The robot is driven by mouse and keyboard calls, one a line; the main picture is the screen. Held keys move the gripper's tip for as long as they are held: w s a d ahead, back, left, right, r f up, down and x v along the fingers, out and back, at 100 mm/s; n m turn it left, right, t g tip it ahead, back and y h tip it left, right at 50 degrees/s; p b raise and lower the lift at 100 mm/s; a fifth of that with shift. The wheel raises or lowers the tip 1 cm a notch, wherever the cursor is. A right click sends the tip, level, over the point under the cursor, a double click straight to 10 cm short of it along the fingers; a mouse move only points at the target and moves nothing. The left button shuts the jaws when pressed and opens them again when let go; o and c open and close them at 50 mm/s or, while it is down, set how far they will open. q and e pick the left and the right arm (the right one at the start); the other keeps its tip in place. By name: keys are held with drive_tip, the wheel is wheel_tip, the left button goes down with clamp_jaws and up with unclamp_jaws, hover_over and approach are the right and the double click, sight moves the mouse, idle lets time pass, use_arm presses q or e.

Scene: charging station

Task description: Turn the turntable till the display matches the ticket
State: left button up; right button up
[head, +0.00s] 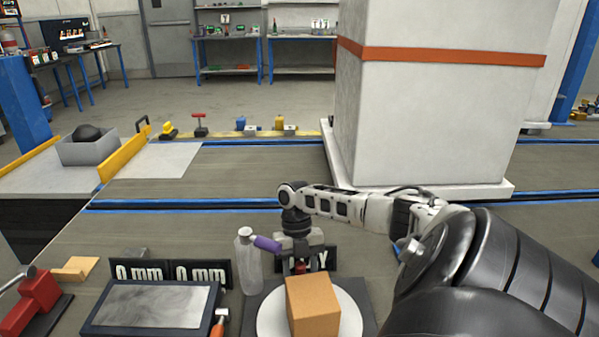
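The turntable shows as a white round disc (269,317) on a dark base at the bottom. An orange-brown block (313,311) stands on it and hides its middle. Two black signs read "0 mm" (139,273) and "0 mm" (202,272). Another dark sign (319,259) shows only a "Y"; my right gripper covers the rest. My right gripper (300,266) points down just behind the block. A small red part shows between its fingers; I cannot tell whether they are closed on it. I cannot make out a ticket. My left gripper is out of view.
A grey bottle (248,263) and a purple-ended item (266,243) stand left of my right gripper. A framed grey plate (155,306), an orange-handled tool (219,322) and a red clamp-like tool (38,297) lie left. A large strapped crate (430,115) stands behind.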

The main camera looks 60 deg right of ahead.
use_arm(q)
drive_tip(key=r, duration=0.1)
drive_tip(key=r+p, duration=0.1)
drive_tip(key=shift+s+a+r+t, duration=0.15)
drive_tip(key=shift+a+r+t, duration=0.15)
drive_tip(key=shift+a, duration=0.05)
use_arm(e)
drive_tip(key=v, duration=1.5)
drive_tip(key=shift+r, duration=0.35)
